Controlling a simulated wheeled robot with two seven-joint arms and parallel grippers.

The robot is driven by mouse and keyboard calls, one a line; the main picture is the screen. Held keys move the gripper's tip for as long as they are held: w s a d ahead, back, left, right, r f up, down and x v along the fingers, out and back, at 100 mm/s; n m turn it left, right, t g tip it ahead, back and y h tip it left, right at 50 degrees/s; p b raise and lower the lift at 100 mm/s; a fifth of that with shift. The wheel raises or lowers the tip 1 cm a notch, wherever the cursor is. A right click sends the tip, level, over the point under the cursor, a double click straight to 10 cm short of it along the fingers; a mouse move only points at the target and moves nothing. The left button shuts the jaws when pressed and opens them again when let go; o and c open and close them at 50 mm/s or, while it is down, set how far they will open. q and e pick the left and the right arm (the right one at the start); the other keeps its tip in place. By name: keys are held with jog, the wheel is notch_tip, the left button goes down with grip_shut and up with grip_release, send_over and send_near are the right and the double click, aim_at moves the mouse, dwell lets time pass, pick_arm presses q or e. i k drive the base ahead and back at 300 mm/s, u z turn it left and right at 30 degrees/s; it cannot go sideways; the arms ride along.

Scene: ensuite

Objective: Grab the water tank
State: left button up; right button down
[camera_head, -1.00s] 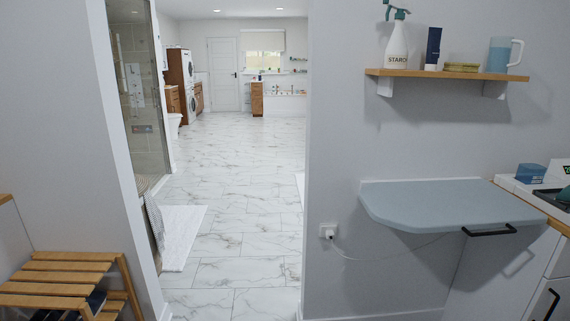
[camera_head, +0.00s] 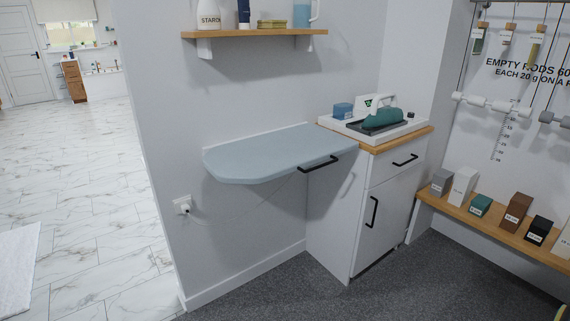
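No thing in view is clearly marked as the water tank. On the white cabinet (camera_head: 387,208) at the right, a teal item with a pale handle (camera_head: 383,117), shaped like an iron, lies on a dark pad in a white tray (camera_head: 408,130). A small blue container (camera_head: 342,110) stands at the tray's left end, and a white piece with a green mark (camera_head: 370,103) is behind the teal item. A translucent blue jug (camera_head: 302,15) stands on the wall shelf (camera_head: 255,33), its top cut off. Neither of my grippers is in view.
A pale blue fold-out board (camera_head: 265,153) with a black handle juts from the wall left of the cabinet. A cord runs from a wall socket (camera_head: 183,205). Several small boxes stand on a low wooden shelf (camera_head: 480,222). The grey carpet (camera_head: 400,285) in front is clear.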

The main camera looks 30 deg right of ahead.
aim_at(341, 112)
jog(key=z, duration=1.45)
